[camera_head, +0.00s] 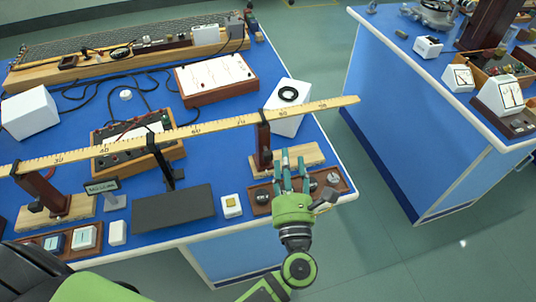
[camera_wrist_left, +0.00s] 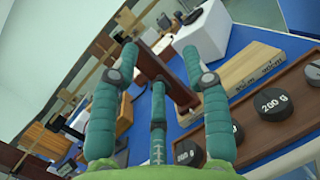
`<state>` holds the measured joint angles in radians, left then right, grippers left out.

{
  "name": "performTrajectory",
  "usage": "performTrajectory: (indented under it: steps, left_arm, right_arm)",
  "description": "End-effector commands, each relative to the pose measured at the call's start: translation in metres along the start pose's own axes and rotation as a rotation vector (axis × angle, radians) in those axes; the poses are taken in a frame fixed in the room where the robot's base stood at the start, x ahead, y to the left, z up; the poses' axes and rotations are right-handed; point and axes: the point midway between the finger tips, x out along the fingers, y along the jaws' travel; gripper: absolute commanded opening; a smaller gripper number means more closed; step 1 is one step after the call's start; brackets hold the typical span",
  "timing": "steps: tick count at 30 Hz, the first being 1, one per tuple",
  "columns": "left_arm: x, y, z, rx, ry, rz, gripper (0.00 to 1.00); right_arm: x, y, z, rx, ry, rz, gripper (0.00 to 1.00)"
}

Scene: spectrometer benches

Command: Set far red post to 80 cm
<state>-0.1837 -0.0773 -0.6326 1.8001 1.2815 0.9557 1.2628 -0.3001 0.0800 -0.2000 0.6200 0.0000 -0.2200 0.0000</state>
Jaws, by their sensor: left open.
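A long wooden ruler (camera_head: 215,128) runs across the blue bench on supports. A red post (camera_head: 263,143) on a wooden base (camera_head: 309,155) holds it toward its right end; its exact mark is too small to read. Another red post (camera_head: 43,190) stands near the left end, and a black stand (camera_head: 160,160) is between. My left gripper (camera_head: 291,160), with teal fingers, is open and empty just right of the right-hand red post. In the left wrist view that post (camera_wrist_left: 160,72) shows beyond and between the spread fingers, with its base (camera_wrist_left: 250,66) to the right. My right gripper is out of view.
A tray (camera_head: 342,187) of round weights, one marked 200 g (camera_wrist_left: 272,105), lies under and beside my left gripper. A white box with a black ring (camera_head: 288,93) stands behind the post. Another bench (camera_head: 400,90) is across a gap.

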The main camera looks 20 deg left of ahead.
Motion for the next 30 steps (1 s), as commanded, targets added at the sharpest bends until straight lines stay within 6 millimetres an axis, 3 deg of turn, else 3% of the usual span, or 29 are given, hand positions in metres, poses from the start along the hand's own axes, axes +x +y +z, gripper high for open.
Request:
performTrajectory:
  steps: [3,9,21,30]
  left_arm:
    - [-0.007,0.009,-0.021,-0.161,0.118,0.115,0.47]
    - [-0.011,0.016,-0.036,-0.255,0.195,0.198,0.47]
    - [0.042,0.027,-0.046,-0.252,0.194,0.199,0.47]
    - [0.053,0.028,-0.052,-0.255,0.196,0.199,0.47]
  right_arm:
    - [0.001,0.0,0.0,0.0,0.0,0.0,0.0]
    - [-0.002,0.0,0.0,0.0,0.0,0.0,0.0]
    - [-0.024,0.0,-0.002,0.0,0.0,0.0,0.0]
    - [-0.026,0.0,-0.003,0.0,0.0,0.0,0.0]
